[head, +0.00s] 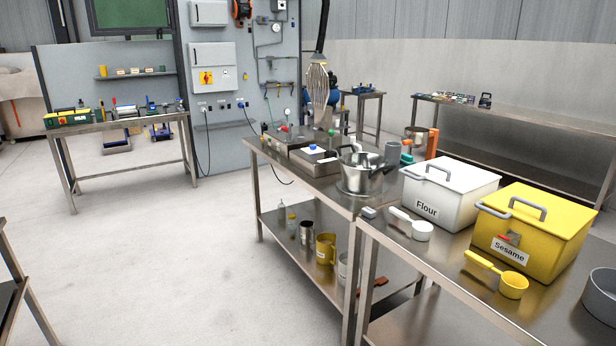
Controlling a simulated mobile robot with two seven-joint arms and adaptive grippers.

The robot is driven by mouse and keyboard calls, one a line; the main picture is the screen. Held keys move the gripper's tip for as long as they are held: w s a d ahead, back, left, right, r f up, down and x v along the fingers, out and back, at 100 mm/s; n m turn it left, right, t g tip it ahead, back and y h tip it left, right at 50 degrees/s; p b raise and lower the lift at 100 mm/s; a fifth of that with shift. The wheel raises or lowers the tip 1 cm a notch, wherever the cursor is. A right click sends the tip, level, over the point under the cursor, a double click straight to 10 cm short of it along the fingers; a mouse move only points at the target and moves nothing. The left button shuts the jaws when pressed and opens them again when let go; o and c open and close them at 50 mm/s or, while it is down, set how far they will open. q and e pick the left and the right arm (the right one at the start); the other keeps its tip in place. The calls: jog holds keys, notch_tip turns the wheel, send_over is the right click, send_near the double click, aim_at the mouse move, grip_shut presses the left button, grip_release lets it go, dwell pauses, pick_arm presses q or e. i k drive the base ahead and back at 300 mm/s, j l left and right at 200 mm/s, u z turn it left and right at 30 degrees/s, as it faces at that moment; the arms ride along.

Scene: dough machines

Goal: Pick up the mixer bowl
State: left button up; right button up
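The mixer bowl (362,174) is a shiny metal bowl with side handles, standing upright near the front edge of the metal table (284,165). A whisk-like mixer head (317,84) hangs behind it and to the left, apart from it. What is inside the bowl is hard to make out. Neither of my grippers shows in the head view.
To the right stand a white Flour box (450,192) and a yellow Sesame box (536,230). A white scoop (421,231) and a yellow scoop (513,285) lie before them. A grey bowl (602,296) sits at the right edge. The floor left of the table is clear.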

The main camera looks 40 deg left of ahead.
aim_at(363, 175)
jog(key=u, duration=1.1)
jog(key=j+z, duration=0.1)
jog(key=z, duration=0.3)
jog(key=i+j+z, duration=0.1)
jog(key=z, duration=0.25)
jog(key=i+j+z, duration=0.1)
jog(key=z, duration=0.3)
jog(key=j+z, duration=0.15)
jog(key=z, duration=0.25)
jog(key=j+z, duration=0.2)
jog(key=j, duration=0.3)
jog(key=j+z, duration=0.25)
jog(key=j, duration=0.3)
jog(key=j+z, duration=0.2)
jog(key=j, duration=0.3)
jog(key=k+j+z, duration=0.2)
jog(key=j, duration=0.3)
jog(key=j+z, duration=0.2)
jog(key=j, duration=0.3)
